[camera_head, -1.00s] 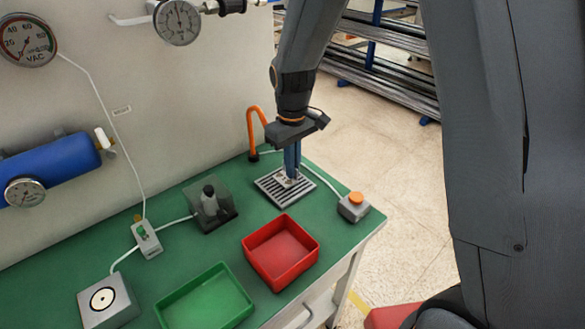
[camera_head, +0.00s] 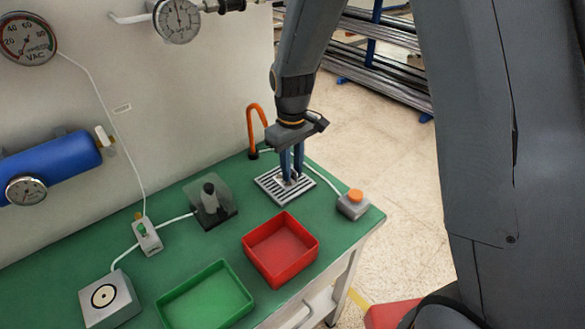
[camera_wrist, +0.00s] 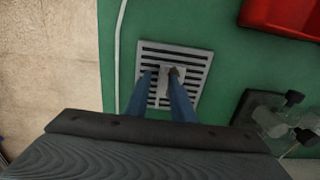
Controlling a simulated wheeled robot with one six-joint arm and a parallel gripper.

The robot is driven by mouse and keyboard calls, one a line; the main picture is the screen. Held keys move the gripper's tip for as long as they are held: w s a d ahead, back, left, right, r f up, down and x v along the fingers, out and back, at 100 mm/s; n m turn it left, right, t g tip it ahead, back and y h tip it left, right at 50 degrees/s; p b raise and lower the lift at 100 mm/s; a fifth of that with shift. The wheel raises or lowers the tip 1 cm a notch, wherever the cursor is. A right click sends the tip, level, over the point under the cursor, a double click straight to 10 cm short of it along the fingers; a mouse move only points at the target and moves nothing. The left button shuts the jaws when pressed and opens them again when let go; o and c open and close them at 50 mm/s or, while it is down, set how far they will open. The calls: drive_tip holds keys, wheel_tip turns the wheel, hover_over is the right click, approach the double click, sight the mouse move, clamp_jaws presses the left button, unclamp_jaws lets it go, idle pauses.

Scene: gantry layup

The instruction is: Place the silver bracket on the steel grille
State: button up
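The steel grille (camera_head: 268,186) is a slotted square plate on the green bench; the wrist view shows it (camera_wrist: 190,53) too. The small silver bracket (camera_head: 289,180) rests on the grille near its middle, partly hidden by the fingers. In the wrist view the bracket (camera_wrist: 161,86) shows between the two blue fingers. My gripper (camera_head: 291,174) is open, pointing down over the grille, with its fingertips low on either side of the bracket. The wrist view shows the spread fingers (camera_wrist: 161,73); whether either still touches the bracket is hard to tell.
A red tray (camera_head: 281,249) and a green tray (camera_head: 205,299) stand in front. An orange hook (camera_head: 252,128) rises behind the grille, and a grey box with an orange button (camera_head: 353,203) stands to its right. A dark fixture (camera_head: 210,204) is to the left.

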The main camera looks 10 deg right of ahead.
wheel_tip(320, 180, up, 12)
drive_tip(key=b, duration=0.3)
drive_tip(key=s+d+f+m, duration=0.2)
drive_tip(key=s+d, duration=0.2)
drive_tip(key=s, duration=0.1)
drive_tip(key=s+d+f+m, duration=0.2)
drive_tip(key=s+d+f, duration=0.1)
drive_tip(key=s+d, duration=0.1)
drive_tip(key=s+d+f+m+t, duration=0.1)
drive_tip(key=s+d+f+m, duration=0.1)
drive_tip(key=s+d, duration=0.3)
drive_tip(key=shift+s+d+f+m, duration=0.1)
drive_tip(key=shift+s+f+m, duration=0.1)
drive_tip(key=shift+s, duration=0.3)
drive_tip(key=shift+s+f+m, duration=0.1)
drive_tip(key=shift+s+m, duration=0.1)
drive_tip(key=shift+s, duration=0.25)
